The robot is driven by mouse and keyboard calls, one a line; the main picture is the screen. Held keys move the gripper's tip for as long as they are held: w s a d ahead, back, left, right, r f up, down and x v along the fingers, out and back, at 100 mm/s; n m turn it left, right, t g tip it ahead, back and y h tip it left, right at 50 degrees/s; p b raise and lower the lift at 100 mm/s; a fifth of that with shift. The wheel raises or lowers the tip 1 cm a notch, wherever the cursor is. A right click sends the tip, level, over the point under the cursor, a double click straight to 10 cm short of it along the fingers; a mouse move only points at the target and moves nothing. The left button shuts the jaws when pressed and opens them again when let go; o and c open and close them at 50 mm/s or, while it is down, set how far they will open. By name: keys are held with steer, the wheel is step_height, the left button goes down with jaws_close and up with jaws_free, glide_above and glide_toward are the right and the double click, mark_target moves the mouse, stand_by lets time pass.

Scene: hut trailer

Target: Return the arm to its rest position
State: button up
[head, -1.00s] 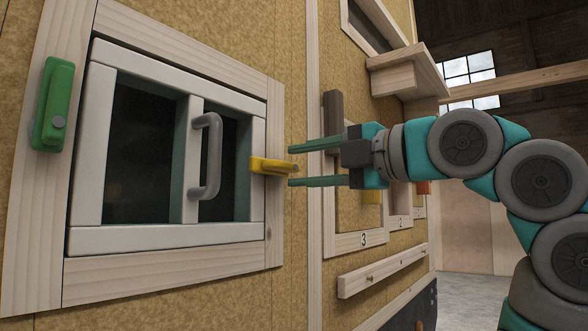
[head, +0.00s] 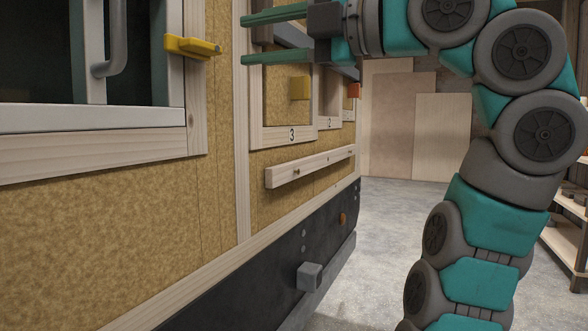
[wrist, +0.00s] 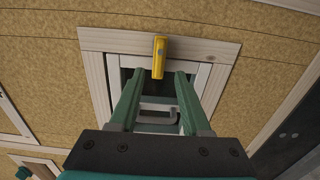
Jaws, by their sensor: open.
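My gripper (head: 243,39) is at the top of the head view, its two green fingers apart and pointing left along the trailer wall. Nothing is between them. My teal and grey arm reaches up from the lower right and bends over to it. In the head view a yellow latch (head: 191,46) on the window frame is left of the fingertips, with a gap between. In the wrist view the gripper (wrist: 154,75) faces the framed window, and the yellow latch (wrist: 159,58) shows just beyond the fingertips.
The white window (head: 90,119) with its grey handle (head: 114,45) is at the left. A wooden rail (head: 310,166), a yellow block (head: 299,88) and a grey block (head: 309,276) stick out from the wall. Concrete floor (head: 390,220) is open behind my arm. Shelves (head: 570,195) stand far right.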

steer(key=w+d+f+m+h, duration=0.3)
steer(key=w+m, duration=0.8)
steer(key=m, duration=0.2)
step_height(320, 180, down, 21)
steer(key=s+d+m+g+h, duration=0.1)
steer(key=s+m+g+h, duration=0.1)
steer(key=m+h, duration=0.5)
steer(key=s+d+f+m+g+h, duration=0.1)
steer(key=s+d+f+m, duration=0.25)
steer(key=f, duration=0.35)
steer(key=s+d+f+m+g+h, duration=0.1)
steer(key=s+d+f+m, duration=0.1)
steer(key=s+f, duration=0.45)
steer(key=s+d+f+m+g+h, duration=0.1)
steer(key=s+d+f+m, duration=0.15)
steer(key=f, duration=0.65)
steer(key=s+d+f+m+g+h, duration=0.1)
steer(key=s+d+f, duration=0.4)
steer(key=s+f, duration=0.2)
steer(key=s+d+f+m+g+h, duration=0.2)
steer(key=s+d+f, duration=0.2)
steer(key=s+f, duration=0.4)
steer(key=s, duration=0.4)
steer(key=shift+s+d+f+m+g+h, duration=0.2)
steer(key=shift+d+f+m+g+h, duration=0.1)
steer(key=shift+d, duration=0.1)
steer(key=shift+a, duration=0.1)
